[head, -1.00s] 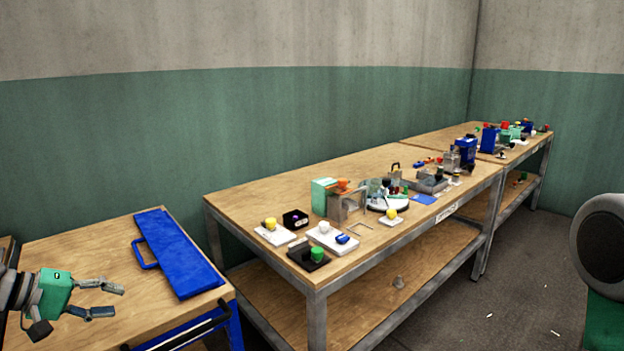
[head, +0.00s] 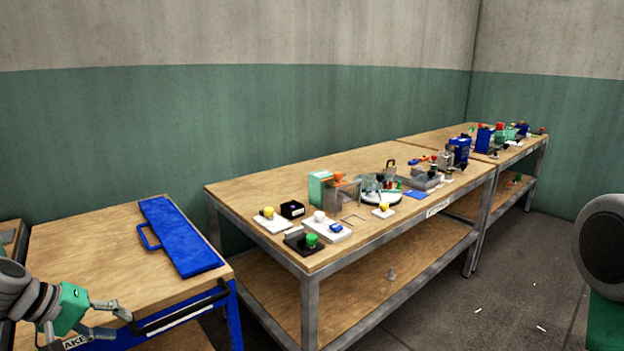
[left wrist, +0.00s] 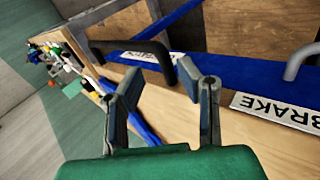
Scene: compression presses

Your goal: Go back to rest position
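My left gripper (head: 112,322) comes in at the lower left of the head view, at the front edge of the blue wooden-topped cart (head: 85,260). In the left wrist view its two fingers (left wrist: 165,95) stand apart with nothing between them. The cart's front shows behind them there, with a black handle (left wrist: 130,45) and a label reading BRAKE (left wrist: 280,115). At the right edge of the head view is a round dark part on a green body, apparently my right arm; no right gripper fingers show.
A blue panel with a handle (head: 180,237) lies on the cart. A long workbench (head: 375,215) holds small presses, buttons and fixtures, and a second bench (head: 430,136) stands behind it. Grey floor (head: 480,300) is open at the right, with small white bits on it.

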